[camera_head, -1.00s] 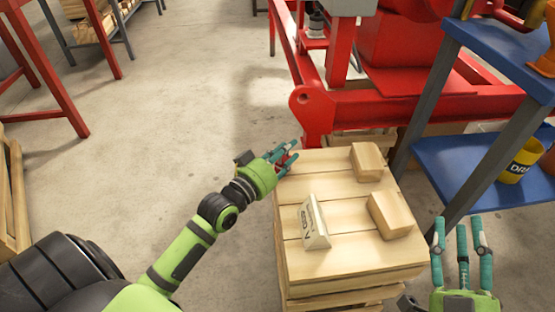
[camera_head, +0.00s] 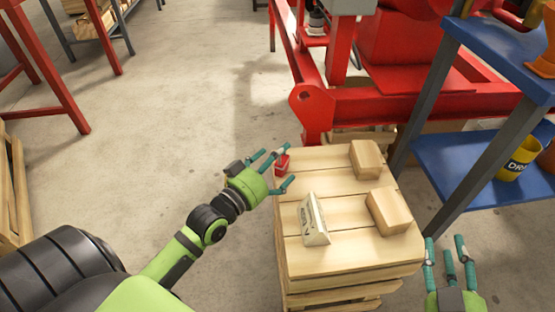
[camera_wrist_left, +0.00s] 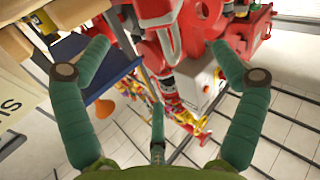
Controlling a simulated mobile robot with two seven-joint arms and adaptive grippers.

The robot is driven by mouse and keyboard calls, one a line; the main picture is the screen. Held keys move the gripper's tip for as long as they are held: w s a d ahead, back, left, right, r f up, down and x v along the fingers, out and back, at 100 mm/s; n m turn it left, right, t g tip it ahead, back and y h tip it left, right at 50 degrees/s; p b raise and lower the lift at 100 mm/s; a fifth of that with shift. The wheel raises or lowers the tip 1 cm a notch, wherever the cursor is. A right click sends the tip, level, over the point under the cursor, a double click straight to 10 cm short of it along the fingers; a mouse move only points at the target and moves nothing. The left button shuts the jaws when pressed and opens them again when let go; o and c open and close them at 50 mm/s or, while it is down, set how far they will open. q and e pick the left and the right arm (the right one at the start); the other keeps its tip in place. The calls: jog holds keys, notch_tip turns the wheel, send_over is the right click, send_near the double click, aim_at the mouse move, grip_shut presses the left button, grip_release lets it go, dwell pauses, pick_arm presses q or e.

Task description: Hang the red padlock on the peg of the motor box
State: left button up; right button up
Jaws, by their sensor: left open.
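A small red object that looks like the red padlock (camera_head: 282,164) is at the far left corner of the wooden crate top. My left gripper (camera_head: 278,167) is open, with its spread fingers on either side of the padlock; I cannot tell whether they touch it. In the left wrist view, the open fingers (camera_wrist_left: 155,65) show, but I cannot single out the padlock against the red frame. A grey box (camera_head: 350,5), possibly the motor box, is cut off at the top; its peg is not discernible. My right gripper (camera_head: 451,250) is open and empty at bottom right.
The wooden crate (camera_head: 345,262) carries two wooden blocks (camera_head: 366,160) and a white tent-shaped sign (camera_head: 313,220). The red skid frame (camera_head: 400,105) stands behind it. A blue shelf (camera_head: 455,165) with a yellow can (camera_head: 519,158) is at right.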

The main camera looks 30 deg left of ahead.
dwell(0.3)
pick_arm(q)
jog(key=s+a, duration=0.1)
jog(key=s, duration=1.1)
jog(key=shift+a, duration=0.4)
